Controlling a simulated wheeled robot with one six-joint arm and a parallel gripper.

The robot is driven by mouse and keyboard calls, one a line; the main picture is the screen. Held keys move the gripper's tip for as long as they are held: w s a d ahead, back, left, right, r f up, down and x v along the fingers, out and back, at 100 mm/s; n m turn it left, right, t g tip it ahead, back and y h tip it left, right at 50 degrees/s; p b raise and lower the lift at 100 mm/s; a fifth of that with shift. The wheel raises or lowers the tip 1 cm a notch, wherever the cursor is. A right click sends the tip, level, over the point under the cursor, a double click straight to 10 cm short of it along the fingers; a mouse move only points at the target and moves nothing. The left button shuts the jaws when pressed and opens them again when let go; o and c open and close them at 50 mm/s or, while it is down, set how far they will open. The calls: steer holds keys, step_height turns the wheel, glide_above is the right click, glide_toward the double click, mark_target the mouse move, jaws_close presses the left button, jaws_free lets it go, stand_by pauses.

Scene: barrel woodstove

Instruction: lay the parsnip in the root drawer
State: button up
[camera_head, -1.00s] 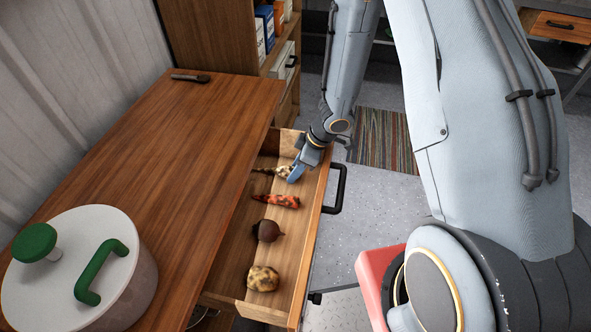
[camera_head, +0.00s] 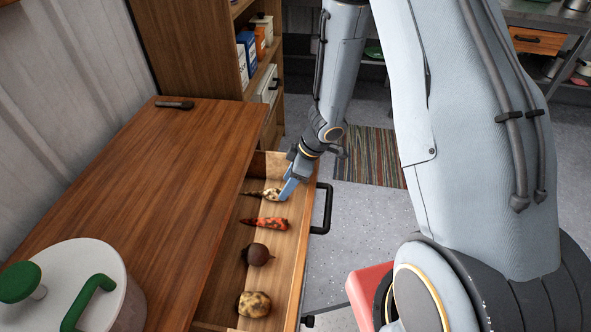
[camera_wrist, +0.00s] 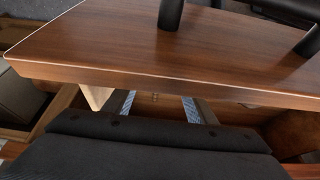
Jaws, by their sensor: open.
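The parsnip (camera_head: 266,194), pale with dark blotches, lies on the floor of the open root drawer (camera_head: 293,265), near its far end. Its thin end points left, towards the cabinet. My gripper (camera_head: 286,191) is down in the drawer at the parsnip's thick right end. Its jaws are open; whether they touch the parsnip cannot be told. In the wrist view, my gripper's two fingers (camera_wrist: 160,106) show apart below the tabletop edge, with no parsnip clearly seen between them.
A red carrot (camera_head: 266,223), a dark beet (camera_head: 257,254) and a spotted potato (camera_head: 255,304) lie in a row nearer in the drawer. The wooden tabletop (camera_head: 150,190) overhangs the drawer's left side, with a white pot (camera_head: 105,305) and dark handle-like object (camera_head: 175,104) on it.

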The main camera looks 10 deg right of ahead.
steer(key=d+r+m+t+h+p, duration=0.1)
steer(key=d+r+m+h, duration=0.15)
steer(key=d+r, duration=0.4)
steer(key=d+r+m+t+h+p, duration=0.15)
steer(key=d+r+m, duration=0.25)
steer(key=r, duration=0.6)
steer(key=s+a+r+m+g, duration=0.1)
steer(key=s+r+m, duration=0.2)
steer(key=s, duration=0.5)
steer(key=s+a+r+m+g, duration=0.1)
steer(key=s+r+m+g, duration=0.1)
steer(key=s, duration=0.6)
steer(key=shift+a+r+m+b, duration=0.4)
steer(key=shift+r+m, duration=0.1)
steer(key=shift+m, duration=0.45)
steer(key=shift+g, duration=0.25)
